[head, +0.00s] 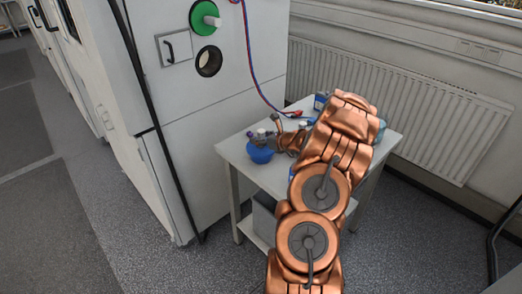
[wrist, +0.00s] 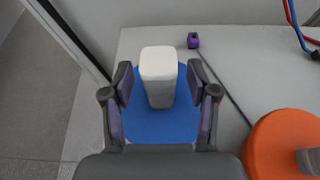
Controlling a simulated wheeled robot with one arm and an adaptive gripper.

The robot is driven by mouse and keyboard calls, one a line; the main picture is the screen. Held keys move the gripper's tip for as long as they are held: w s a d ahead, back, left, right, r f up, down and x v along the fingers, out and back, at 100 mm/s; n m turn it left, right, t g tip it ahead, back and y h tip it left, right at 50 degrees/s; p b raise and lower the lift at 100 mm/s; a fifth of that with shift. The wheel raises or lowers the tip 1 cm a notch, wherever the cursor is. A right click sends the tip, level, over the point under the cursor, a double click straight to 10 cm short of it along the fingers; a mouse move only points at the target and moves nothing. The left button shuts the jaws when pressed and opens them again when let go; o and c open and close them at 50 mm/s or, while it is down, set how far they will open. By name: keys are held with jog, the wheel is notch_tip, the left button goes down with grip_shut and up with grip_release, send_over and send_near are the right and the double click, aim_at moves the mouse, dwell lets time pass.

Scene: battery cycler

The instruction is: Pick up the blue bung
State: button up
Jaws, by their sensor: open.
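The blue bung (wrist: 150,128) lies on the white table, its pale block-shaped handle (wrist: 160,75) standing up towards the wrist camera. In the head view the blue bung (head: 260,155) is near the table's left front corner. My gripper (wrist: 160,88) is open, with one purple-padded finger on each side of the handle. Gaps show between both fingers and the handle. The bung's near edge is hidden behind my gripper's body. In the head view my gripper (head: 266,138) is small and just above the bung.
An orange bung (wrist: 275,140) lies close on the right. A small purple item (wrist: 193,40) with a dark cable lies behind. Red and blue leads (head: 262,95) hang onto the table (head: 232,151). A white cabinet (head: 215,130) with a green bung (head: 203,24) stands at left.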

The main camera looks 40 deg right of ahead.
grip_shut()
dwell(0.4)
dwell(0.4)
notch_tip(320, 180, up, 10)
jog(key=shift+f+b, duration=0.1)
jog(key=shift+b, duration=0.6)
jog(key=shift+r+p, duration=2.3)
jog(key=shift+r, duration=0.4)
